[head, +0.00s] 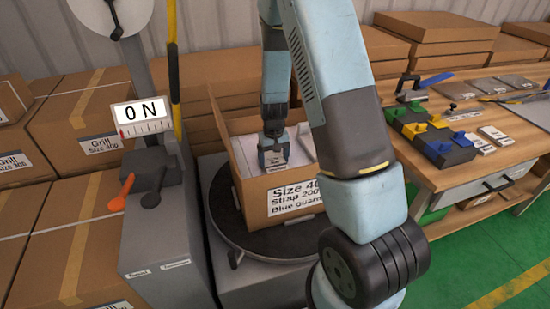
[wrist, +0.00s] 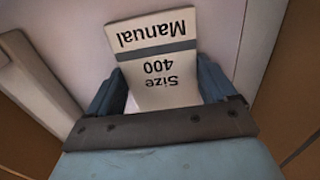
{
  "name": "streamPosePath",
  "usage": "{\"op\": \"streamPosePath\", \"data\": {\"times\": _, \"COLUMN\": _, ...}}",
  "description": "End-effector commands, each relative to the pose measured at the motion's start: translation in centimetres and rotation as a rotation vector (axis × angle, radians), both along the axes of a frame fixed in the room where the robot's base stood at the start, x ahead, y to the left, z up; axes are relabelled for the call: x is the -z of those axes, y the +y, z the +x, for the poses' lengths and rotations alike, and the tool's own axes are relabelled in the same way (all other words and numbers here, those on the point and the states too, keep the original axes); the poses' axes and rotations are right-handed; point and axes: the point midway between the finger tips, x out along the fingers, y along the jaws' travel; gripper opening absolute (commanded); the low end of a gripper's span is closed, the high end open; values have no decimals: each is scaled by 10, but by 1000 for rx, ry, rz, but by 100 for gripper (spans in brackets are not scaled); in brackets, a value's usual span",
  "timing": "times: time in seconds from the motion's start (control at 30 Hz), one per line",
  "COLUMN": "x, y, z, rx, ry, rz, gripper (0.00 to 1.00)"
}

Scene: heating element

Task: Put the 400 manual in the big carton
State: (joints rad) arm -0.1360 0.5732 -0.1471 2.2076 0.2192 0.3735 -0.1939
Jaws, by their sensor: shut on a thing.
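The big carton (head: 297,196) stands open on a round dark turntable, its front label reading Size 400, Strap 200, Blue guard. My gripper (head: 273,158) points down inside the carton's opening. It is shut on the 400 manual (wrist: 155,60), a white booklet with a grey stripe, which lies between the two fingers in the wrist view. A small part of the manual (head: 274,171) shows below the fingers in the head view. A pale surface fills the carton behind the manual. I cannot tell whether the manual touches it.
A grey machine (head: 165,215) with a 0 N gauge (head: 141,113) and an orange lever (head: 122,192) stands left of the carton. Closed cartons (head: 80,120) are stacked at the left.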

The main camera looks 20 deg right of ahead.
Motion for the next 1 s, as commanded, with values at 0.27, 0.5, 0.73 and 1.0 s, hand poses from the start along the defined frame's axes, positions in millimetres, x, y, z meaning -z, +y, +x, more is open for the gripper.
{"op": "streamPosePath", "data": {"times": 0.27, "x": 2, "y": 0, "z": 0, "rx": 0, "ry": 0, "rz": 0, "gripper": 90}}
{"op": "streamPosePath", "data": {"times": 0.5, "x": 2, "y": 0, "z": 0, "rx": 0, "ry": 1, "rz": 0, "gripper": 100}}
{"op": "streamPosePath", "data": {"times": 0.73, "x": -5, "y": 0, "z": 0, "rx": 0, "ry": 0, "rz": 0, "gripper": 100}}
{"op": "streamPosePath", "data": {"times": 1.0, "x": -44, "y": 0, "z": 1, "rx": -1, "ry": -3, "rz": 1, "gripper": 100}}
